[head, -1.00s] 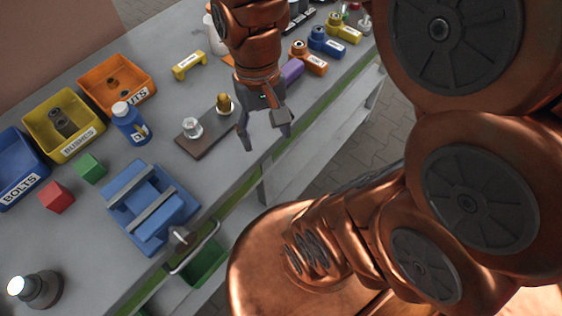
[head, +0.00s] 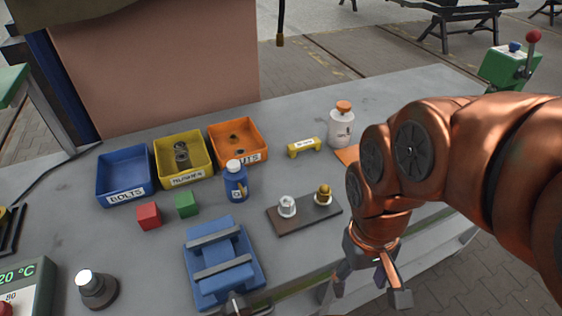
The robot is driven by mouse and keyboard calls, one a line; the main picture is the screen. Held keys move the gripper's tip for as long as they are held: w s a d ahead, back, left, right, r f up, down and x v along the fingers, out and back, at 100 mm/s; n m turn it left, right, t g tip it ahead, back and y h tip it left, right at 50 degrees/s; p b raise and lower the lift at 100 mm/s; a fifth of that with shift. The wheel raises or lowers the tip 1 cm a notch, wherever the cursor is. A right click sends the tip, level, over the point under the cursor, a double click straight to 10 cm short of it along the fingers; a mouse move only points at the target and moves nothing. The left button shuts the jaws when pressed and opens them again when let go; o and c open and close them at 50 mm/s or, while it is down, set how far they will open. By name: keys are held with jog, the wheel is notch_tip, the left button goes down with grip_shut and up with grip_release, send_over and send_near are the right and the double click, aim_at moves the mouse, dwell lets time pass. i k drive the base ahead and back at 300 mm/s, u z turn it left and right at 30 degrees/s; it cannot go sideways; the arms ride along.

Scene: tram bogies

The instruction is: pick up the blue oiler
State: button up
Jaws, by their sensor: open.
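The blue oiler (head: 236,184), a small blue bottle with a pale cap and a label, stands upright on the grey workbench. It is in front of the orange bin and behind the blue vise. My gripper (head: 371,286) hangs at the right, at the bench's front edge. Its fingers are apart and nothing shows between them. It is well to the right of the oiler and nearer to the camera, not touching it. The oiler is in full view.
A blue vise (head: 224,263) stands in front of the oiler. A brown board (head: 302,218) with two fittings lies to its right. Green (head: 186,203) and red (head: 149,215) cubes lie left. Blue (head: 124,174), yellow (head: 182,158) and orange (head: 237,140) bins stand behind. A white bottle (head: 341,128) stands back right.

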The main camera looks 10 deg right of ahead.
aim_at(237, 184)
jog(key=u, duration=2.2)
jog(key=k, duration=0.8)
jog(key=z, duration=0.4)
jog(key=i, duration=0.4)
